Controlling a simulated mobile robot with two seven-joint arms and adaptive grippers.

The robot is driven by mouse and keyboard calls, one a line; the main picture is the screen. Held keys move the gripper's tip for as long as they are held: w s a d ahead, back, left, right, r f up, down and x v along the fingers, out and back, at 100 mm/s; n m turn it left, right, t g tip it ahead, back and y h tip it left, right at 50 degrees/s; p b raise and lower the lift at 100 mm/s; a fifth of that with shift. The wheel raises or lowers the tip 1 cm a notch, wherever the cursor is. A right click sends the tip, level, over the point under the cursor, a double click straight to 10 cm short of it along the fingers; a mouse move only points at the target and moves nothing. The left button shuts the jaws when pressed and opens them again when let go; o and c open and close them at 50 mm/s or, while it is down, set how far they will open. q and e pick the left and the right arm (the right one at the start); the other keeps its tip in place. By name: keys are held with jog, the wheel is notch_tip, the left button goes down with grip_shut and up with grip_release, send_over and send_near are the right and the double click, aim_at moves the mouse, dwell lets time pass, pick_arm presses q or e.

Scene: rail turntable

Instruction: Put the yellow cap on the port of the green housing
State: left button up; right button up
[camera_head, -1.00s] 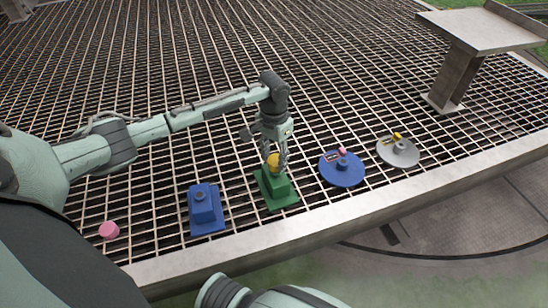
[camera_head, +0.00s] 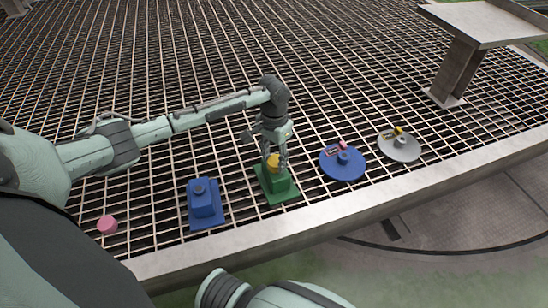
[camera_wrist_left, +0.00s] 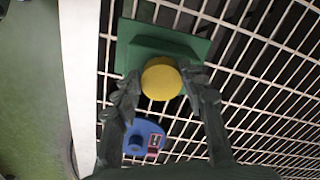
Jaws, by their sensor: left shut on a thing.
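The yellow cap (camera_head: 273,160) is between the fingers of my left gripper (camera_head: 274,166), which is shut on it. The green housing (camera_head: 278,186) stands on the grating directly below the gripper. In the left wrist view the yellow cap (camera_wrist_left: 161,79) lies between the fingertips of my left gripper (camera_wrist_left: 160,82) and overlaps the near part of the green housing (camera_wrist_left: 165,45). The port of the housing is hidden behind the cap and fingers. I cannot tell whether the cap touches the port. My right gripper is not in view.
A blue housing (camera_head: 204,205) stands left of the green one, and a pink cap (camera_head: 107,224) lies farther left. A blue disc (camera_head: 342,169) and a grey disc (camera_head: 399,150) lie to the right. A raised metal edge (camera_head: 330,215) runs in front.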

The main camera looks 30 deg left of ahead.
pick_arm(q)
jog(key=shift+f, duration=0.15)
dwell(0.4)
jog(key=o, duration=1.1)
notch_tip(320, 180, up, 12)
